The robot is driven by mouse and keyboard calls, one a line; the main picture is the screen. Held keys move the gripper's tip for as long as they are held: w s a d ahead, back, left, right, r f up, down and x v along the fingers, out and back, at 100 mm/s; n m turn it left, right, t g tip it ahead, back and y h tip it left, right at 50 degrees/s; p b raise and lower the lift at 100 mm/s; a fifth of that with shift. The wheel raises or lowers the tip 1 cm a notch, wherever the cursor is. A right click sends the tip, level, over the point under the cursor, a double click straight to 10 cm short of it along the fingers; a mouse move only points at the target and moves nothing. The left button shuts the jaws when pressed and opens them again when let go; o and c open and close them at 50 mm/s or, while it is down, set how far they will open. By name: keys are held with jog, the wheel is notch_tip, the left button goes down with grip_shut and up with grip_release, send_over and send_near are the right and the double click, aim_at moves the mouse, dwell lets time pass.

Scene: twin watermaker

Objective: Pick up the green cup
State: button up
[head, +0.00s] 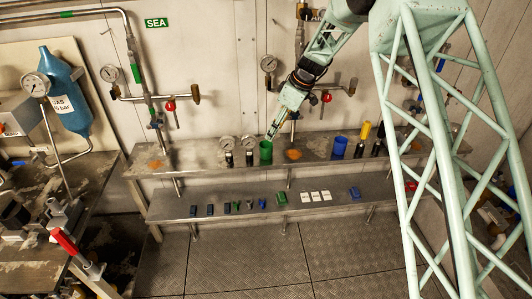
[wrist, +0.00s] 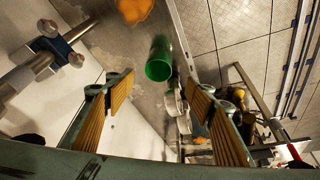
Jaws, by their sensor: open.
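The green cup (head: 265,151) stands on the upper metal shelf in the head view, below and slightly left of my gripper (head: 272,134). In the wrist view the green cup (wrist: 159,62) lies between and just beyond the tips of my open gripper (wrist: 161,80). The fingers have ribbed yellowish pads, and nothing is held between them. In the head view the fingertips overlap the cup's upper edge, and I cannot tell whether they touch it.
Pressure gauges (head: 227,143) stand close left of the cup on the upper shelf (head: 205,157). The lower shelf (head: 170,210) holds several small blocks. Pipes with red-handled valves (head: 170,105) run along the wall behind.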

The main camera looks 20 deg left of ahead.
send_near(266, 146)
jog(key=shift+s+a+f, duration=0.25)
jog(key=shift+s+f, duration=0.35)
jog(key=shift+s, duration=0.1)
jog(key=shift+s+a+f, duration=0.25)
jog(key=shift+s+f, duration=0.4)
jog(key=shift+s, duration=0.05)
jog(key=shift+f, duration=0.1)
jog(key=shift+w+b+x, duration=0.1)
jog(key=shift+b+x, duration=0.2)
jog(key=shift+x, duration=0.95)
jog(key=shift+w+b+x, duration=0.15)
jog(key=shift+b+x, duration=0.15)
jog(key=shift+x, duration=0.95)
jog(key=shift+c, duration=0.7)
jog(key=c, duration=0.7)
